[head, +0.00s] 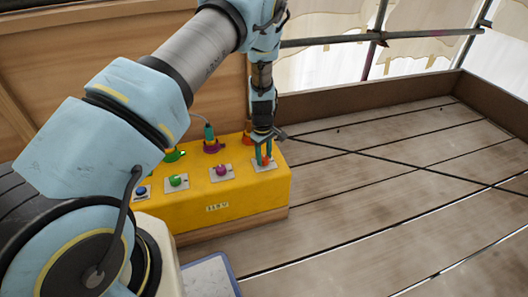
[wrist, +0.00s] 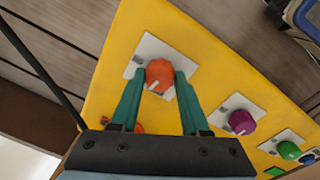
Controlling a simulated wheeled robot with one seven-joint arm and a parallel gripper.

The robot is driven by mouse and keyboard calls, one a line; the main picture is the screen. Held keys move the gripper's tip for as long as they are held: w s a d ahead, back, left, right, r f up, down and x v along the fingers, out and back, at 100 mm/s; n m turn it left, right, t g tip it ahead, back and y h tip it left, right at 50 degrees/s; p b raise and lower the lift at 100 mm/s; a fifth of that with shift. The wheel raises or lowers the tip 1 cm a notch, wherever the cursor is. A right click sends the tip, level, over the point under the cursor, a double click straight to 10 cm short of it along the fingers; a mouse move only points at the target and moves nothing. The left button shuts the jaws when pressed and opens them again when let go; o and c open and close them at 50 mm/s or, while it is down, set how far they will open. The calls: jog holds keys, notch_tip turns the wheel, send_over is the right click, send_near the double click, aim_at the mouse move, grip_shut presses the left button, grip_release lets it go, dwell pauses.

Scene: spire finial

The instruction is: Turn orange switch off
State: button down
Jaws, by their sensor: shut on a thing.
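The orange switch (wrist: 160,74) is a round knob with a white pointer mark on a pale square plate. It sits at the right end of the yellow box (head: 225,198). My gripper (wrist: 158,84) has its two teal fingers on either side of the knob, shut on it. In the head view my gripper (head: 263,156) reaches down from above onto the orange switch (head: 265,161), which is partly hidden by the fingers. The pointer's exact setting is hard to read.
Purple (head: 221,169), green (head: 177,180) and blue (head: 141,190) knobs stand along the same row to the left. Plugs, one purple (head: 212,147), are behind them. A wooden panel stands behind the box. Bare planks (head: 400,190) lie to the right.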

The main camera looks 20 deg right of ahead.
jog(key=shift+n+p, duration=0.55)
jog(key=shift+n, duration=0.65)
jog(key=shift+c, duration=2)
grip_release()
notch_tip(320, 180, up, 11)
jog(key=p, duration=0.2)
jog(key=shift+s+a, duration=0.15)
jog(key=shift+a, duration=0.1)
jog(key=shift+f, duration=0.1)
